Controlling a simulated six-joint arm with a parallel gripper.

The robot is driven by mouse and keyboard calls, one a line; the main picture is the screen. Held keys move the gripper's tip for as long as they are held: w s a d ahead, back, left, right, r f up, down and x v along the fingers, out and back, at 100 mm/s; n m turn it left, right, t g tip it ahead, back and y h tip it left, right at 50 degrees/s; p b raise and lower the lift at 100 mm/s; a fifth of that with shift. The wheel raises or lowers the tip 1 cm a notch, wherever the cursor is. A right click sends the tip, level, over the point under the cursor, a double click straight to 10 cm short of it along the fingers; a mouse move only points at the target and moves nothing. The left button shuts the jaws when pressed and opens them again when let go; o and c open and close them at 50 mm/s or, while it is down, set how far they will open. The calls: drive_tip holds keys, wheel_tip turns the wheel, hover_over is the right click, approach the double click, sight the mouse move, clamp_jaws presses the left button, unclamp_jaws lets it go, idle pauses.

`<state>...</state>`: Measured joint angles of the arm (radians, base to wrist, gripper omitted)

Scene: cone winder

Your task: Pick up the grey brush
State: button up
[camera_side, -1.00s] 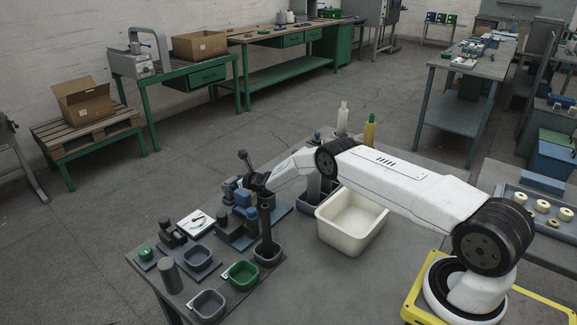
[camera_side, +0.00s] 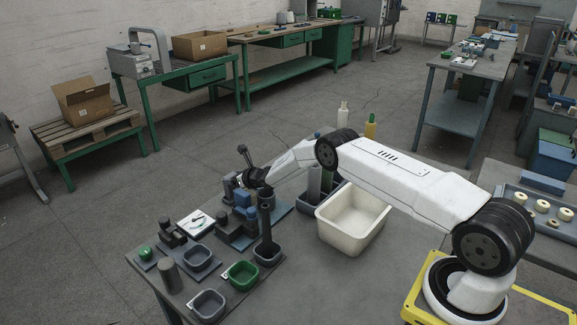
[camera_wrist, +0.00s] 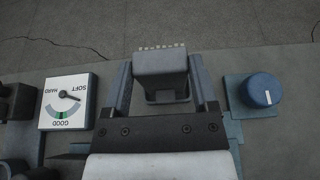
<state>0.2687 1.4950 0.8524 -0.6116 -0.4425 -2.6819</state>
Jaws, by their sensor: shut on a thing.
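The grey brush (camera_wrist: 160,68) is between the two fingers of my gripper (camera_wrist: 161,80) in the wrist view. It is a dark grey block with a row of pale bristle tips along its far edge. The fingers are shut on its two sides. In the side view my gripper (camera_side: 254,180) is over the crowded left part of the bench, and the brush is too small and dark there to tell apart. Whether the brush is clear of the bench cannot be told.
A white dial (camera_wrist: 67,102) marked soft, good and hard is left of my gripper, and a blue knob (camera_wrist: 262,91) is on its right. Small trays, including a green one (camera_side: 241,274), stand nearby. A white bin (camera_side: 352,220) is to the right. The front bench area is bare.

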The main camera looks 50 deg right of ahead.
wheel_tip(320, 180, up, 8)
idle(0.5)
drive_tip(key=shift+a+r, duration=0.1)
drive_tip(key=shift+r, duration=0.1)
idle(0.4)
drive_tip(key=s+a+r+n+y, duration=0.2)
drive_tip(key=s+a+r, duration=0.6)
drive_tip(key=s+r, duration=0.45)
drive_tip(key=s+a+r+y, duration=0.1)
drive_tip(key=s+a+r, duration=0.2)
drive_tip(key=s, duration=0.4)
drive_tip(key=s+a+r+n+y, duration=0.1)
drive_tip(key=s+a+r, duration=0.2)
drive_tip(key=s, duration=0.4)
drive_tip(key=shift+s+a+r+g, duration=0.2)
drive_tip(key=shift+s+a+g, duration=0.2)
drive_tip(key=shift+a, duration=0.25)
drive_tip(key=shift+w, duration=0.1)
